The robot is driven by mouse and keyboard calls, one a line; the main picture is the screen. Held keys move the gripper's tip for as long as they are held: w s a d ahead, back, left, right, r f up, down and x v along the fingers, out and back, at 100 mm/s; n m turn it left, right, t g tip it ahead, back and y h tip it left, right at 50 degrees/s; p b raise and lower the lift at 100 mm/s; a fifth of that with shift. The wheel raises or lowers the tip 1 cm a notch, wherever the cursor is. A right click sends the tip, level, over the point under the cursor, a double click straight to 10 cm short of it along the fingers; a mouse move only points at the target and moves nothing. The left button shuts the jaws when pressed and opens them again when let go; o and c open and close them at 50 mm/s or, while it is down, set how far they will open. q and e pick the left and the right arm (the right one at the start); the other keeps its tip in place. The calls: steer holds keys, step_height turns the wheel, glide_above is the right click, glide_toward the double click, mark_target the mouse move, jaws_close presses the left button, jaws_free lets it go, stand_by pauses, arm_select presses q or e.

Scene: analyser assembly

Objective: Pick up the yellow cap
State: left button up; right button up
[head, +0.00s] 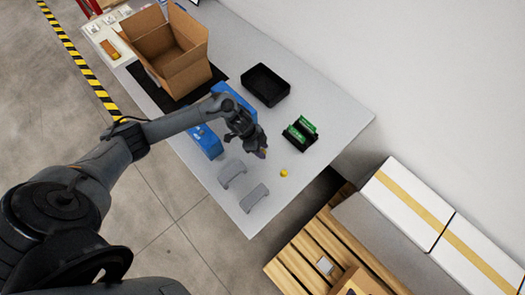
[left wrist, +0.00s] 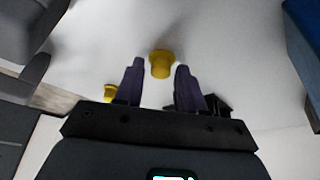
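A yellow cap (left wrist: 162,64) with a wide rim and a narrower round body shows in the left wrist view, between and just beyond my left gripper's fingertips (left wrist: 160,68). I cannot tell whether a finger touches it. A second small yellow piece (left wrist: 110,92) lies outside the fingers, to the left. In the head view one yellow piece (head: 284,173) lies on the table, right of and below my left gripper (head: 262,152); the gripper largely hides what is under it. The left fingers are apart. My right gripper is in neither view.
Two grey shells (head: 254,196) lie near the table's front corner. A blue part (head: 206,141) stands left of the gripper. A black rack with green boards (head: 300,132) is to its right. A black tray (head: 265,84) and an open cardboard box (head: 180,70) stand farther back.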

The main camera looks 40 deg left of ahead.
arm_select(q)
jaws_close()
steer(key=shift+r, duration=0.1)
